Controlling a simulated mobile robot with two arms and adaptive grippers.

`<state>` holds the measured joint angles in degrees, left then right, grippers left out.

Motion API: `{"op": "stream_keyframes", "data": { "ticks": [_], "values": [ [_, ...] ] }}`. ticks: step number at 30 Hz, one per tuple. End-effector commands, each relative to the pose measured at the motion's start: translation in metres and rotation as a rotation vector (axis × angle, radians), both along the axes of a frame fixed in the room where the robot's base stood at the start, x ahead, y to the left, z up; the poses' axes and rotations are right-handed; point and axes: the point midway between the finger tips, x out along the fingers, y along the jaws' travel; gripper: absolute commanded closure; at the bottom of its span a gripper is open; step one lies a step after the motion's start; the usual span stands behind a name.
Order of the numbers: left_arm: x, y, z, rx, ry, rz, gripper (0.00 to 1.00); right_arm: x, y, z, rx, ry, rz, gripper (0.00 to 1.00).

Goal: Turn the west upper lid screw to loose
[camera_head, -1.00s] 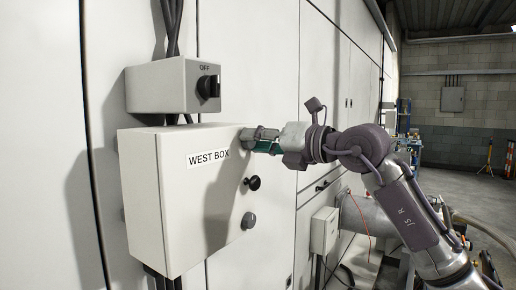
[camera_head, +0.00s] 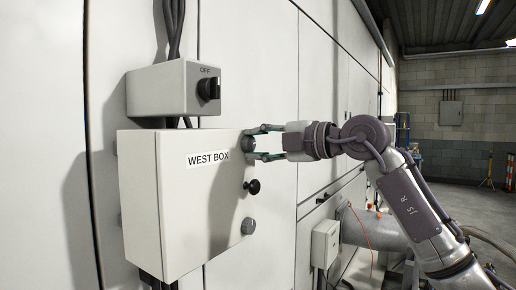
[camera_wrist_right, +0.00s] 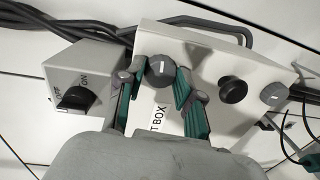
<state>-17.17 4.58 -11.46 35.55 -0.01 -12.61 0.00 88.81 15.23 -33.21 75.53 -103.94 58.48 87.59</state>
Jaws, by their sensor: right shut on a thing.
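The west box (camera_head: 165,215) is a pale cabinet on the wall with a "WEST BOX" label. Its upper lid screw (camera_head: 248,144) is a round grey knob at the lid's upper right corner. My right gripper (camera_head: 262,143) reaches in from the right, one finger above and one below, shut on this screw. In the right wrist view the screw (camera_wrist_right: 160,71) sits between the two fingertips and shows a short white mark. The lower lid screw (camera_head: 248,226) is free; it also shows in the wrist view (camera_wrist_right: 273,94). My left gripper is not in view.
A black knob (camera_head: 253,187) sits between the two screws. A switch box (camera_head: 160,88) with a black rotary switch at OFF stands just above the west box. A smaller pale box (camera_head: 325,245) and a large pipe (camera_head: 365,225) are lower right, behind my right arm.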

Motion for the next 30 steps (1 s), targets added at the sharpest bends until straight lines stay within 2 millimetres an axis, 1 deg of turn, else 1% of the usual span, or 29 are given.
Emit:
{"op": "stream_keyframes", "data": {
  "ticks": [30],
  "values": [
    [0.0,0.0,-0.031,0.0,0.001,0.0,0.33,0.002,-0.002,-0.003,0.538,0.803,-0.002,0.99]
  ]
}}
